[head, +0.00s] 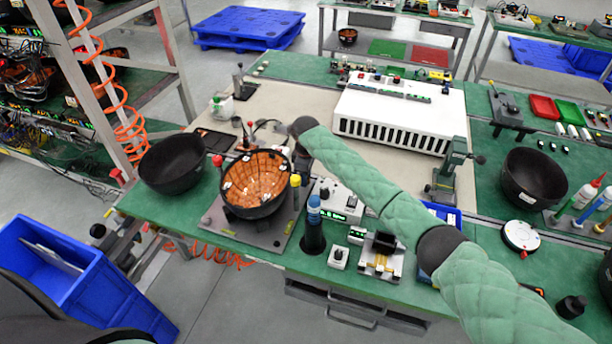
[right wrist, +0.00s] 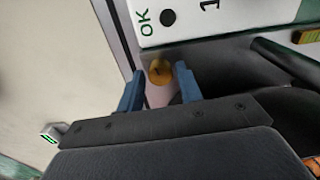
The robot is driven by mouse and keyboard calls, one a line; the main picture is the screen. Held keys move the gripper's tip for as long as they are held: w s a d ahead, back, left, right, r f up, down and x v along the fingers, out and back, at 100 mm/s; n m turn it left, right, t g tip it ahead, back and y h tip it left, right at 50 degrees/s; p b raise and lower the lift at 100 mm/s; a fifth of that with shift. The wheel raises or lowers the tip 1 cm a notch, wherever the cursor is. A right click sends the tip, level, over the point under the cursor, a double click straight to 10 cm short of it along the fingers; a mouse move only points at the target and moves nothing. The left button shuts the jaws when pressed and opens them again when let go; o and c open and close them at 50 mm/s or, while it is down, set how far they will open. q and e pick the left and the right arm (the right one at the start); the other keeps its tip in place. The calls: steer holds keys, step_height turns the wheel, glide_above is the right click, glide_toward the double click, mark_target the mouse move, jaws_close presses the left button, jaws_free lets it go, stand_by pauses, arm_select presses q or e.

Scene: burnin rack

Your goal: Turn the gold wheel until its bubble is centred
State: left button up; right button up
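In the right wrist view a small gold disc (right wrist: 161,73) with a dark mark, which looks like the gold wheel, sits between the two blue fingertips of my right gripper (right wrist: 158,88). The fingers are apart, with a gap visible on each side of it. In the head view my right gripper (head: 302,165) points down at the right rim of a black bowl lined with copper-coloured segments (head: 257,180); its fingertips are hard to make out. A small yellow-green piece (right wrist: 308,36) is at the wrist view's right edge; I cannot tell whether it is the bubble vial. My left gripper is out of view.
A white panel marked "OK" and "1" (right wrist: 200,14) lies just beyond the fingers. A white meter with a green display (head: 338,201) and a blue-capped dark bottle (head: 313,225) stand right of the bowl. An empty black bowl (head: 172,163) is to its left.

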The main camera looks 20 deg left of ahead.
steer(key=shift+r, duration=0.25)
steer(key=shift+r+b, duration=0.7)
steer(key=shift+r, duration=0.2)
step_height(320, 180, up, 4)
steer(key=shift+r+b, duration=0.2)
steer(key=shift+b, duration=0.5)
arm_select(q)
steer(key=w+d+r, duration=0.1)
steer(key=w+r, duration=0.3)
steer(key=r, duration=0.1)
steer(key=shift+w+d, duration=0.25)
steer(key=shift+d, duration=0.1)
arm_select(e)
steer(key=shift+r, duration=0.55)
